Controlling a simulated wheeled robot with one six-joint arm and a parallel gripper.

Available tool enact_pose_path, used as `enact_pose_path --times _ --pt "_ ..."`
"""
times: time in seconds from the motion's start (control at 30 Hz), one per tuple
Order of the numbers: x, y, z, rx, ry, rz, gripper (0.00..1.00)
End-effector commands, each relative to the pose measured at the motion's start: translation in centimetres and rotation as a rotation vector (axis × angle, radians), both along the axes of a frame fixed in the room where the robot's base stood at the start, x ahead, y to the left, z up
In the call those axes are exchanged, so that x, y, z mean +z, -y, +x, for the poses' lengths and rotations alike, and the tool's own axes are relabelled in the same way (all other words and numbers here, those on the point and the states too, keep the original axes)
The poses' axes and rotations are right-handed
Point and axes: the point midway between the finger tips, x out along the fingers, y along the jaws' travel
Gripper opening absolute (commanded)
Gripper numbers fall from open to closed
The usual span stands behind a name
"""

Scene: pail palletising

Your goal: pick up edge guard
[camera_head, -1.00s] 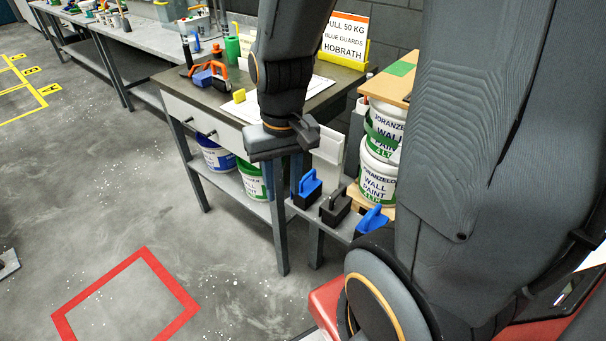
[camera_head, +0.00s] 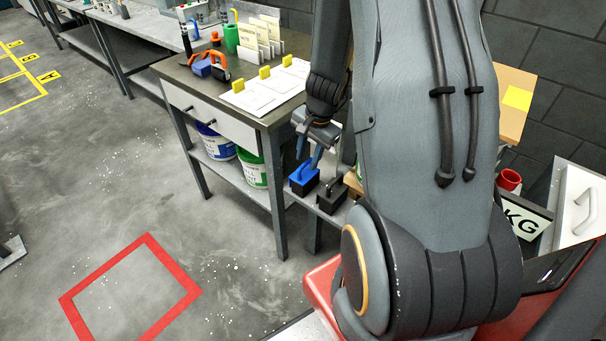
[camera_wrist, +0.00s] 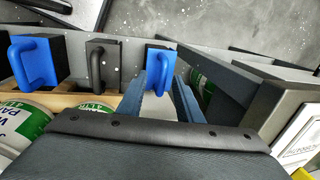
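Edge guards with loop handles stand on a low grey shelf beside the workbench. A blue guard (camera_head: 302,182) and a black guard (camera_head: 331,197) show in the head view. The wrist view shows a row: a blue guard (camera_wrist: 40,60) at left, a black guard (camera_wrist: 97,66) in the middle and a blue guard (camera_wrist: 175,57) at right. My gripper (camera_head: 309,160) points down just above the far blue guard. In the wrist view, my gripper (camera_wrist: 161,88) is open, its fingers apart on either side of that guard's handle. Whether they touch it is unclear.
The workbench (camera_head: 185,76) with cards and tools stands close beside the guards. Paint pails (camera_wrist: 90,108) stand close behind the row. A red-outlined square (camera_head: 171,257) lies on open floor. My arm hides the shelf's near end in the head view.

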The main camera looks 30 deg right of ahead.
Motion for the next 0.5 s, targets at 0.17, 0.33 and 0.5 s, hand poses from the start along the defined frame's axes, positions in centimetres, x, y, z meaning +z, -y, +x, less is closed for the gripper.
enact_pose_path --times 0.17,0.33,0.5 --pt "-2.3 -0.3 0.7 0.002 -0.002 0.0 0.32" --pt "-4.3 -0.4 1.1 0.001 -0.001 -0.001 0.32" --pt "-4.7 -0.4 1.2 0.002 0.0 -0.001 0.32"
